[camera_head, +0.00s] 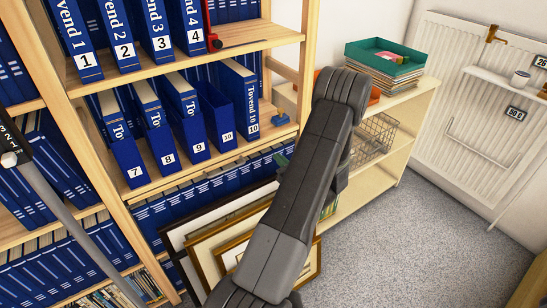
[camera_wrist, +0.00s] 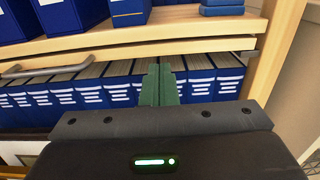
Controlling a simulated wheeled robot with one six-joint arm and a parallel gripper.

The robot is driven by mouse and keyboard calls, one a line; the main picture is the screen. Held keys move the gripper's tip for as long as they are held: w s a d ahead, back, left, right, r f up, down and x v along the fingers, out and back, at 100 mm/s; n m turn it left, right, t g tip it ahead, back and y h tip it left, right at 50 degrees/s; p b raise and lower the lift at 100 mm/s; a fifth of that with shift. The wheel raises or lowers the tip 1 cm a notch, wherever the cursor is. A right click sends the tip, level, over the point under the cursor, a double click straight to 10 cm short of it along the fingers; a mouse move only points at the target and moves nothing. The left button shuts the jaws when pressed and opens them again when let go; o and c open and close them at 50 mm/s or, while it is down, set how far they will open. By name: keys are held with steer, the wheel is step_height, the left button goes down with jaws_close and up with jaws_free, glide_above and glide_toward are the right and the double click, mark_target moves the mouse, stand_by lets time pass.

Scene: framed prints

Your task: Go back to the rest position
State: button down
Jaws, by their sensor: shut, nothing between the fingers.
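In the wrist view my gripper (camera_wrist: 159,84) shows as two green fingers pressed together, shut with nothing between them. It points at a low shelf row of blue binders (camera_wrist: 80,92), just below a wooden shelf board (camera_wrist: 140,38). In the head view my dark grey arm rises from the bottom middle toward the shelf. There the arm hides most of the gripper; only a small green part (camera_head: 282,160) shows at its left edge, in front of the shelf.
Framed prints (camera_head: 205,262) lean against the shelf's foot, left of my arm. Numbered blue binders (camera_head: 130,162) fill the bookcase. A low wooden unit (camera_head: 385,172) with a green tray (camera_head: 385,52) and a wire basket (camera_head: 374,135) stands right. Grey carpet (camera_head: 430,250) is clear at right.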

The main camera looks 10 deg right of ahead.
steer(key=v, duration=0.8)
steer(key=shift+w+f, duration=0.15)
steer(key=shift+w, duration=0.05)
